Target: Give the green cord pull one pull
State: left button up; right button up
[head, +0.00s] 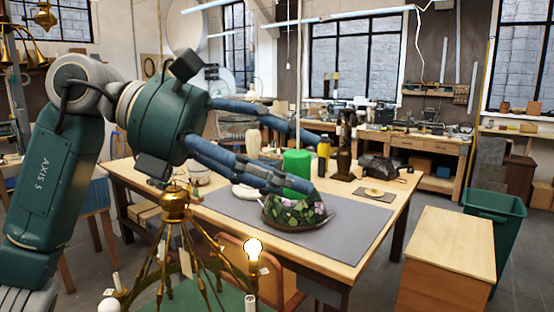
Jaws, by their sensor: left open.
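A plain green cylinder (297,162), which looks like the green cord pull, shows above the far part of the workbench. A thin pale line like a cord rises straight above it. My left gripper (313,164) reaches in from the left with its blue fingers spread wide. In the picture the green cylinder lies between the two fingers, and the lower finger covers part of its bottom edge. I cannot tell whether the fingers touch it or at what depth it is. My right gripper is not in view.
A stained-glass lampshade (295,211) sits on the grey mat (352,238) just below the lower finger. A brass chandelier (175,200) with a lit bulb (253,249) stands in front. A yellow bottle (323,150) and dark lamp base (346,150) stand behind. A wooden cabinet (447,245) is at right.

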aim_at(286, 190)
pick_arm(q)
jog(key=c, duration=1.2)
jog(key=shift+c, duration=0.2)
jog(key=shift+f, duration=0.1)
jog(key=shift+f+b, duration=1.15)
jog(key=shift+f, duration=0.25)
jog(key=shift+r+p, duration=1.25)
jog(key=shift+r, duration=0.25)
jog(key=o, duration=1.2)
